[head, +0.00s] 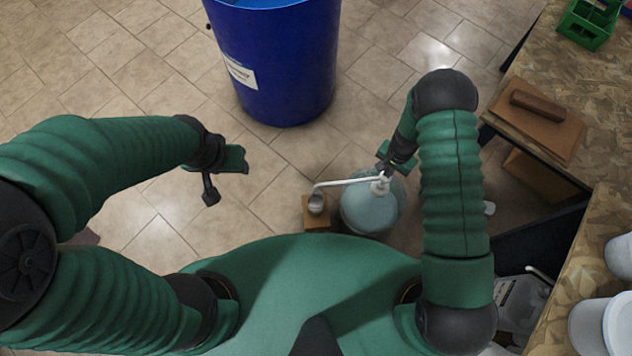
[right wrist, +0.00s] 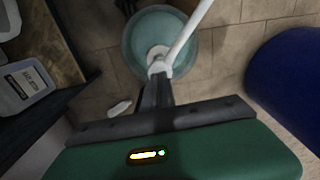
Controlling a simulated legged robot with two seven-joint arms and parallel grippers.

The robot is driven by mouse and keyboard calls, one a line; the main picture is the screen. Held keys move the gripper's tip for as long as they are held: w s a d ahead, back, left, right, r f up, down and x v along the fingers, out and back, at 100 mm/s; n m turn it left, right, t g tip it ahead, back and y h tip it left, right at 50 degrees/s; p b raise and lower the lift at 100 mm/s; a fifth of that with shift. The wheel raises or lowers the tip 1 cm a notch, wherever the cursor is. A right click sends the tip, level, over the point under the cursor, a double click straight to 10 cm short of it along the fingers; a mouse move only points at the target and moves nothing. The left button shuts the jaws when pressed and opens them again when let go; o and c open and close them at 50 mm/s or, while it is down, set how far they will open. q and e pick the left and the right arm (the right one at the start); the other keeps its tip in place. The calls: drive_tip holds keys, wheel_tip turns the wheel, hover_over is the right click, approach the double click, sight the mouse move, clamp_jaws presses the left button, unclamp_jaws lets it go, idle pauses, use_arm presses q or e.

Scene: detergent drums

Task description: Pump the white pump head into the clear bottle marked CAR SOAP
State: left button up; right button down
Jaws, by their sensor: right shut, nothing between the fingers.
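The white pump head (head: 380,185) stands on a round pale-blue drum (head: 358,214) on the floor. Its long spout reaches left, with its tip over a small clear bottle (head: 316,206) on a wooden block (head: 309,222); the CAR SOAP marking cannot be read. My right gripper (head: 383,167) is shut, with its fingertips at the pump head; I cannot tell whether they touch it. In the right wrist view the shut fingertips (right wrist: 158,80) lie just by the white pump head (right wrist: 158,66). My left gripper (head: 225,178) is open and empty, left of the bottle above the floor.
A large blue barrel (head: 275,65) stands behind on the tiled floor. A chipboard bench (head: 545,75) on the right carries a brown board (head: 533,125), a green crate (head: 588,22) and white tubs (head: 602,325). A grey jerrycan (head: 520,305) stands at lower right.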

drive_tip(key=shift+f+b, duration=2)
drive_tip(key=shift+f, duration=0.75)
wheel_tip(320, 180, up, 6)
drive_tip(key=p, duration=0.5)
drive_tip(key=shift+f, duration=0.1)
drive_tip(key=shift+f+b, duration=2.35)
drive_tip(key=shift+f, duration=0.45)
drive_tip(key=shift+r, duration=0.15)
wheel_tip(320, 180, up, 6)
drive_tip(key=p, duration=0.4)
drive_tip(key=shift+f+p, duration=0.25)
drive_tip(key=shift+p, duration=0.1)
drive_tip(key=shift+f, duration=0.1)
